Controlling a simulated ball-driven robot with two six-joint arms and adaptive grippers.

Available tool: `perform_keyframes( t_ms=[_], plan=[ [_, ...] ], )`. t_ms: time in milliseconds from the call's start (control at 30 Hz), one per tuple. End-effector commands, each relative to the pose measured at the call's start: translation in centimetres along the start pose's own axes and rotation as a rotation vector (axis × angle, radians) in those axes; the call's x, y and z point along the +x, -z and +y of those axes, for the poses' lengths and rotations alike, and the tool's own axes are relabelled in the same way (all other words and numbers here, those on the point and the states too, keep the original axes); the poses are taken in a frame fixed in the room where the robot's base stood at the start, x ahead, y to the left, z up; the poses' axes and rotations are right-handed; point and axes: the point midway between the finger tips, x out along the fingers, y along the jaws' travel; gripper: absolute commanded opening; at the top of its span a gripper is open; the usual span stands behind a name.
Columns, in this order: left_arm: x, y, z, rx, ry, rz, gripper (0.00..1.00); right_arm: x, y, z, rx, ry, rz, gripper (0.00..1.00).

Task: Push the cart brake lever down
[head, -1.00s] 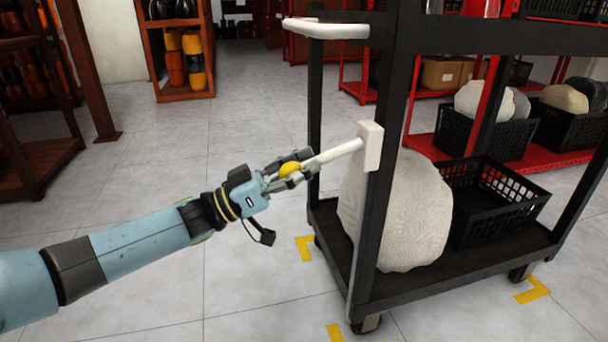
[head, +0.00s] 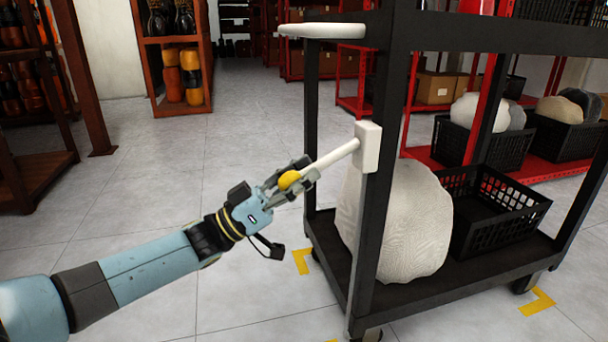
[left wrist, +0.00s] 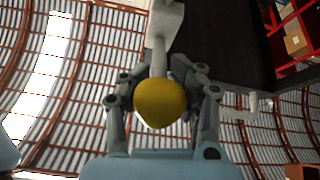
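The brake lever (head: 332,157) is a white rod with a yellow knob (head: 289,180) at its free end. It juts left from a white block (head: 368,146) on the cart's front post and slopes downward to the knob. My left gripper (head: 291,178) has its fingers around the knob end. In the left wrist view, the knob (left wrist: 160,103) sits between the two fingers, with the fingertips (left wrist: 160,72) drawn in close beside the rod behind it. The black cart (head: 460,272) stands upright at the right. My right gripper is not in view.
A large pale rounded object (head: 408,225) and a black crate (head: 492,215) sit on the cart's lower shelf. A white push handle (head: 322,30) sticks out above the lever. Wooden racks (head: 180,60) stand at the back left. The floor below my left arm is clear.

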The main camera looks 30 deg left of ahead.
Motion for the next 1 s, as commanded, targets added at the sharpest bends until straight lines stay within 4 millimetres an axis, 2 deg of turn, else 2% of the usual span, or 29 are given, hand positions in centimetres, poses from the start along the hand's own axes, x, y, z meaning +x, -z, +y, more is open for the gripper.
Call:
perform_keyframes(
  t_ms=[33,233,567,667,1000],
  plan=[
    [-0.1,-0.1,0.0,-0.001,0.001,-0.002,0.36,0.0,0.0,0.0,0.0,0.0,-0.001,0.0],
    [0.0,0.0,0.0,0.0,-0.001,0.0,0.62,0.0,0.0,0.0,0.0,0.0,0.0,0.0],
    [-0.3,0.0,0.0,0.0,-0.002,0.0,0.63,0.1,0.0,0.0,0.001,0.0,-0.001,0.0],
    [-1.5,0.0,0.0,-0.001,-0.001,-0.003,0.63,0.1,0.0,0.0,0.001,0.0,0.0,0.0],
    [-8.8,0.0,-0.1,0.0,0.0,-0.003,0.63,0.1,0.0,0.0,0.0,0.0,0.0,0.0]
  ],
)
